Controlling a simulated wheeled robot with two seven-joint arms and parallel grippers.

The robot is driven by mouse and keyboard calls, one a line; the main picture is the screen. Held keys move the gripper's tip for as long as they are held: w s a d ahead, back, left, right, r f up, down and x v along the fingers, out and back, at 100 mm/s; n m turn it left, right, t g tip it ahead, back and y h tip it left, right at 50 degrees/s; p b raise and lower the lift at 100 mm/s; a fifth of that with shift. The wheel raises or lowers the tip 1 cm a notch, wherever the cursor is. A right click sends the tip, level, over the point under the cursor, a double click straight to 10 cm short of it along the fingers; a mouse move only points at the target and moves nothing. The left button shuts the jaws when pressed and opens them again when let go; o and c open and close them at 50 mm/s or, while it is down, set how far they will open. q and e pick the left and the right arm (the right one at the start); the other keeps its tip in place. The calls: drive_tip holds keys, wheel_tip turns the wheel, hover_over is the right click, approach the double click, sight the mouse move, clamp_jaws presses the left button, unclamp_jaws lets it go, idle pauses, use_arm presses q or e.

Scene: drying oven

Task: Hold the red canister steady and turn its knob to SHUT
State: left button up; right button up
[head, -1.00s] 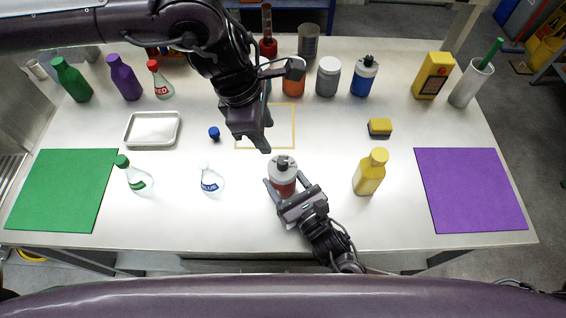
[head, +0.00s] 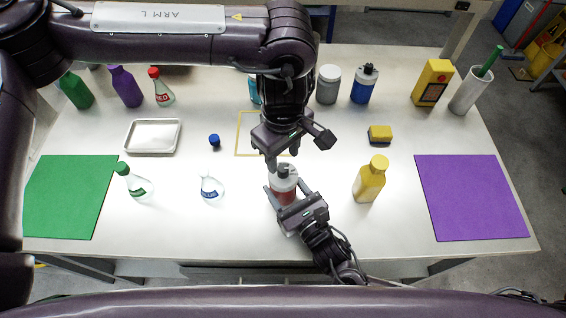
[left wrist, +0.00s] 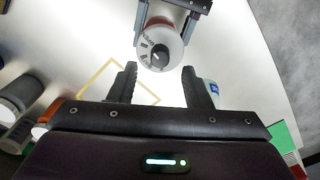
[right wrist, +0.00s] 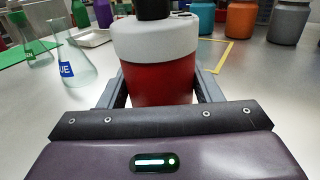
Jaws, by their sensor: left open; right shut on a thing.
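The red canister (head: 283,195) stands upright at the table's front middle, with a white top and a dark knob on it. My right gripper (head: 284,188) is shut on the canister's body from the front; the right wrist view shows the red body (right wrist: 160,85) between its fingers. My left gripper (head: 297,152) is open and empty, just above and behind the canister. In the left wrist view the knob (left wrist: 160,58) and a marked dial face show just beyond the open fingertips, apart from them. The dial lettering is too small to read surely.
A yellow bottle (head: 371,181) stands right of the canister, and a blue-labelled flask (head: 211,188) stands left. A yellow outline (head: 237,133) is marked behind it. A sponge (head: 380,134) lies at right. Several bottles and jars line the back. A purple mat (head: 472,197) lies at far right.

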sight(283, 168)
use_arm(q)
drive_tip(key=shift+f, duration=2.2)
drive_tip(key=shift+c, duration=0.2)
clamp_jaws()
